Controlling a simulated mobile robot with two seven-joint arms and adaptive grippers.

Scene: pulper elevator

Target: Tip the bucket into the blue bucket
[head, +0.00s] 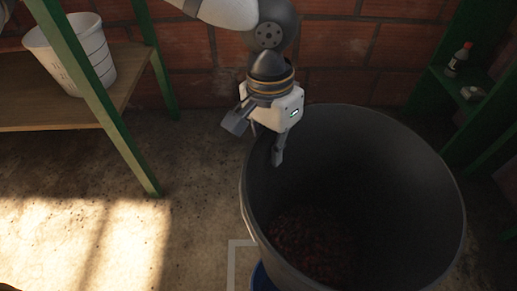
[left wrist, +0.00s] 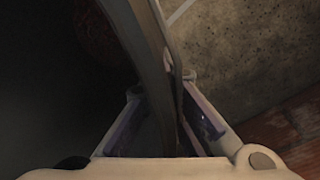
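The large dark grey bucket (head: 420,180) stands upright at the centre right of the head view, with dark red contents (head: 315,240) low inside. A sliver of blue (head: 262,279), perhaps the blue bucket, shows below its front left side; the rest is hidden. My left gripper (head: 258,142) points down at the grey bucket's back left rim. In the left wrist view, the rim (left wrist: 150,50) runs between the two spread fingers (left wrist: 165,120), with gaps beside it. The gripper looks open around the rim, not clamped. My right gripper is not in view.
A wooden shelf (head: 40,105) with green posts and a white basket (head: 75,50) stands at the left. A green shelf at the right holds a small bottle (head: 460,57). A brick wall (head: 340,45) closes the back. The concrete floor (head: 190,200) left of the bucket is clear.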

